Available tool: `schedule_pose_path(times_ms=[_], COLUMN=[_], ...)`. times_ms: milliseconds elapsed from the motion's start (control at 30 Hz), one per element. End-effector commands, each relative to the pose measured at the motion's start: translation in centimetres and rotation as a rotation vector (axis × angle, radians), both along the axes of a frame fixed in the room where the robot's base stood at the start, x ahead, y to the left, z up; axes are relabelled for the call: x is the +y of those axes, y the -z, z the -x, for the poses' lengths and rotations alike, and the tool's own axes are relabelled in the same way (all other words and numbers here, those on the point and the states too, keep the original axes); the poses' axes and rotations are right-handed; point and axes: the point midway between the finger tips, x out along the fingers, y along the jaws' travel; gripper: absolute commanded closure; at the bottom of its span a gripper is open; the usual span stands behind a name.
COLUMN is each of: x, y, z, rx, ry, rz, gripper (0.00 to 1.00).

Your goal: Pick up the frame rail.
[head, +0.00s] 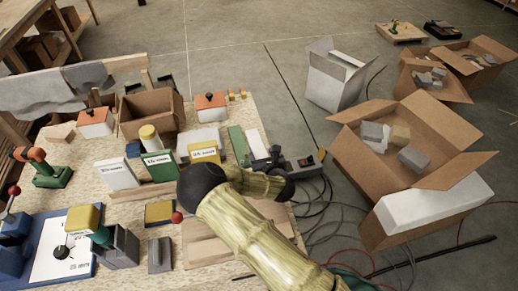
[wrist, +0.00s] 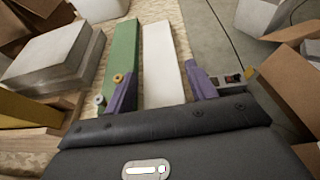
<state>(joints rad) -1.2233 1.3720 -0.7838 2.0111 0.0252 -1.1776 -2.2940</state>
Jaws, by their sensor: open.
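Two long flat strips lie side by side on the speckled bench top, one green (head: 238,145) and one white (head: 256,143). I cannot tell for sure which is the frame rail. In the wrist view the green strip (wrist: 122,50) runs behind the left purple finger, and the white strip (wrist: 163,60) lies between the two fingers. My gripper (wrist: 160,80) is open and empty, above the near ends of the strips. In the head view my arm partly hides the gripper and the strips' near ends.
White, green and yellow boxes stand left of the strips, with an open cardboard box (head: 150,112) behind. A wooden board (head: 208,250) lies in front. The bench's right edge is close; cables and an open carton (head: 468,150) are on the floor beyond.

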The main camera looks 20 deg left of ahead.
Motion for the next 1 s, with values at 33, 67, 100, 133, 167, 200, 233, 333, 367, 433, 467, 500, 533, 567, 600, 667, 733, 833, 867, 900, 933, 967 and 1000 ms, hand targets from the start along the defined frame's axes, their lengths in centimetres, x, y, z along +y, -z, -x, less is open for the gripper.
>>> schedule_pose_path(times_ms=[33,67,100,133,167,200,233,333,367,433,467,500,533,567,600,667,733,833,867,900,933,967,1000], x=[-0.26,-0.28,-0.29,-0.29,-0.29,-0.30,-0.30,-0.32,-0.33,-0.35,-0.35,-0.36,-0.37,-0.38,-0.40,-0.40,-0.41,-0.43,-0.43,-0.44,-0.42,-0.41,-0.40], y=[1.55,1.57,1.59,1.60,1.62,1.63,1.64,1.67,1.67,1.68,1.69,1.69,1.69,1.70,1.70,1.71,1.68,1.67,1.67,1.62,1.55,1.42,1.20], z=[0.55,0.56,0.57,0.57,0.58,0.59,0.60,0.61,0.62,0.62,0.62,0.63,0.62,0.63,0.62,0.63,0.61,0.62,0.62,0.61,0.61,0.61,0.61], rx=[0.024,0.024,0.024,0.023,0.024,0.024,0.024,0.023,0.024,0.024,0.024,0.024,0.024,0.023,0.024,0.025,0.024,0.024,0.024,0.024,0.024,0.024,0.023], ry=[-0.002,-0.002,-0.002,-0.003,-0.003,-0.003,-0.002,-0.002,-0.002,-0.002,-0.002,-0.002,-0.001,-0.002,-0.001,-0.001,-0.001,0.000,0.000,0.000,0.000,0.000,0.000], rz=[0.027,0.027,0.027,0.028,0.028,0.028,0.029,0.029,0.030,0.030,0.030,0.030,0.030,0.031,0.030,0.031,0.030,0.030,0.030,0.030,0.030,0.029,0.028], gripper=[0.44,0.44,0.44,0.44,0.44,0.44,0.44,0.44,0.44,0.44,0.46,0.53,0.59,0.65,0.73,0.80,0.80,0.80,0.80,0.80,0.80,0.83,0.89])
